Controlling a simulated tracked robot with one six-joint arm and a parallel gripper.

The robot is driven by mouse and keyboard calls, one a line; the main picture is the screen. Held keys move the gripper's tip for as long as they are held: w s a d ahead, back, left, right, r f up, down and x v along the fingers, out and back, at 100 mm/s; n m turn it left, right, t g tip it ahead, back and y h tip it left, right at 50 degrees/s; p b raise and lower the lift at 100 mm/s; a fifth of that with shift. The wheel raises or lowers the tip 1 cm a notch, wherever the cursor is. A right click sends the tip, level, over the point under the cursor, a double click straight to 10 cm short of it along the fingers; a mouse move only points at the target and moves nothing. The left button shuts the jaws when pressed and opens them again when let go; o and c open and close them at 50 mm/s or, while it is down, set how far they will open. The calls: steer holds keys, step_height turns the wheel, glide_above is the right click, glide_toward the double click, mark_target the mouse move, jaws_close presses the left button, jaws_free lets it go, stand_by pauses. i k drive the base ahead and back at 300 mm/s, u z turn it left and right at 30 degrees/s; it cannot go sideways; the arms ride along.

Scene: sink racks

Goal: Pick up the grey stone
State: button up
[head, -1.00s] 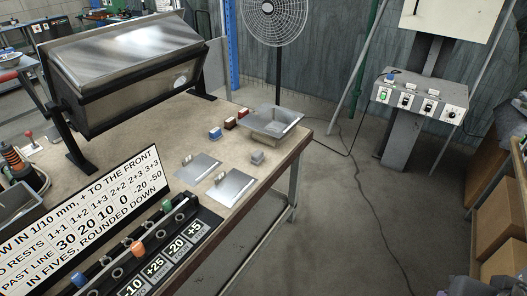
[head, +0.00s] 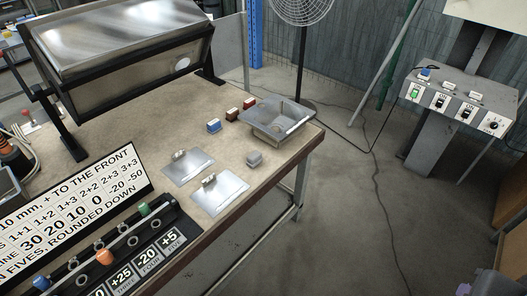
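A small grey stone (head: 254,159), shaped like a rounded block, sits on the tan workbench (head: 140,148) near its right front edge. It lies just in front of the metal sink (head: 278,118) and to the right of two flat metal plates, apart from all of them. My gripper is not in view in the head view.
Two metal plates with upright tabs (head: 189,166) (head: 219,192) lie left of the stone. A blue block (head: 213,126) and two dark red blocks stand behind. A lettered sign (head: 75,200) and a black rack with coloured knobs (head: 120,250) fill the front left.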

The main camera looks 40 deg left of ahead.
mark_target(254, 160)
steer(key=i, duration=2.4)
steer(key=u, duration=2.8)
